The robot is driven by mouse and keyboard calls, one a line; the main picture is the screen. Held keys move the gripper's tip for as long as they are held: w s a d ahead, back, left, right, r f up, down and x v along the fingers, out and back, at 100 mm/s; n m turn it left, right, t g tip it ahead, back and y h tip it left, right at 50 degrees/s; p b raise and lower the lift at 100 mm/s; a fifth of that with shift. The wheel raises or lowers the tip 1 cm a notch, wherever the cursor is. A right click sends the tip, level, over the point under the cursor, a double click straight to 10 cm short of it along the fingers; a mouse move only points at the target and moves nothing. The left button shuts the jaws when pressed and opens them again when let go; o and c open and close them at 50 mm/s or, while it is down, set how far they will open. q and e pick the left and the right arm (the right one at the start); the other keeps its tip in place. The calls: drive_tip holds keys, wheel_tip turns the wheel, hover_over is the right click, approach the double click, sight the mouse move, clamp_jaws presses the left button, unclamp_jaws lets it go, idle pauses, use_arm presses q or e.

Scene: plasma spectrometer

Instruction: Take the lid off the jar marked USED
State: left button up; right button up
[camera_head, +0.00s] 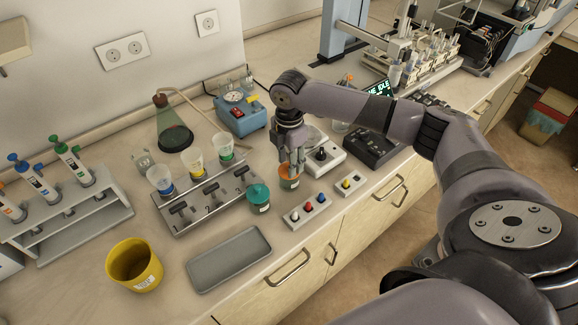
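My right gripper (292,163) points straight down at an orange jar (288,183) on the bench. Its fingertips are at the top of this jar and hide part of it. I cannot tell whether they are closed on a lid or only around it. A teal jar with a teal lid (258,192) stands just to the left and nearer the front. Both jars have small white labels, too small to read, so I cannot tell which one is marked USED. My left gripper is out of view.
A grey tray (228,261) lies at the front edge beside a yellow bin (134,264). A metal stand with coloured cups (207,199) is left of the jars. Button boxes (307,212) sit at the front, and a white device (326,152) stands behind the gripper.

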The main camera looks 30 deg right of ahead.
drive_tip(key=shift+f, duration=0.4)
drive_tip(key=shift+c, duration=0.2)
clamp_jaws()
